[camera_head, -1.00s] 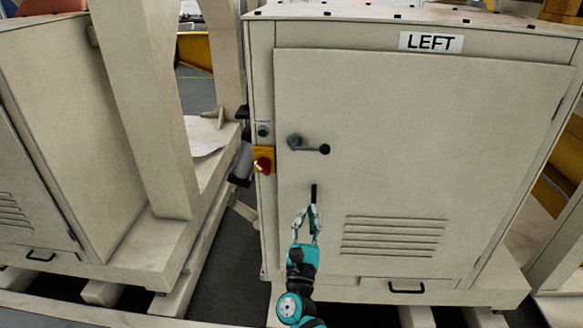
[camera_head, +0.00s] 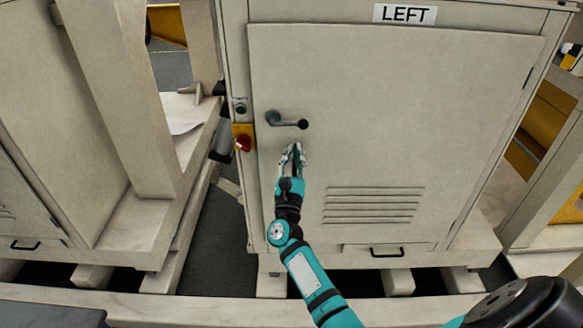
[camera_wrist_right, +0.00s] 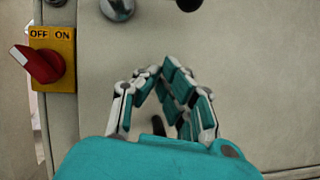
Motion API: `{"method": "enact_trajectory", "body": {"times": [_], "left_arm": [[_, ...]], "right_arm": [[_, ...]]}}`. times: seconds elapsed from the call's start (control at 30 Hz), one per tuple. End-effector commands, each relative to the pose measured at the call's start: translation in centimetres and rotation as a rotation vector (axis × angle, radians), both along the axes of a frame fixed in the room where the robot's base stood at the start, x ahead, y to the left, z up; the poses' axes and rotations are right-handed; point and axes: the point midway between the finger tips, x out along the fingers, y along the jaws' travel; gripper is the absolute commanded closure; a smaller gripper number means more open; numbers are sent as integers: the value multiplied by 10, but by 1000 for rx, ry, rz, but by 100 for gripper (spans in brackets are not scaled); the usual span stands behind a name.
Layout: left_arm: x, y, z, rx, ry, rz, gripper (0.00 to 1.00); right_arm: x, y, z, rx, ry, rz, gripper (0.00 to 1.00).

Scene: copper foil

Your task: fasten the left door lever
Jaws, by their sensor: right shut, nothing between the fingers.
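The left cabinet door (camera_head: 440,110) is shut under a sign reading LEFT (camera_head: 405,14). Its grey lever (camera_head: 286,122) points right from a round hub, almost level, and ends in a black ball knob. My right gripper (camera_head: 292,148) is just below the lever, apart from it in the picture, with its fingers shut and empty. In the right wrist view the fingertips (camera_wrist_right: 160,74) come together below the lever's hub (camera_wrist_right: 118,8) and the knob (camera_wrist_right: 188,3). A dark upright handle (camera_wrist_right: 158,125) shows behind the fingers. My left gripper is not in view.
A red rotary switch on a yellow OFF/ON plate (camera_wrist_right: 58,38) sits left of the door edge. Louvre slots (camera_head: 373,205) and a small black drawer handle (camera_head: 387,253) are lower down. Another cabinet (camera_head: 60,120) stands left across a narrow gap.

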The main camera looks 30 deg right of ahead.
Motion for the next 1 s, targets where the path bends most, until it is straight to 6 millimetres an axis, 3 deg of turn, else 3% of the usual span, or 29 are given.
{"method": "enact_trajectory", "body": {"times": [0.1,0.3,1.0], "left_arm": [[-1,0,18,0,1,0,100],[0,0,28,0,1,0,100],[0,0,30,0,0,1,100]], "right_arm": [[-1,-4,23,2,-1,-1,100],[-7,-5,38,1,0,-2,100],[-9,-7,43,-40,23,-1,100]]}}
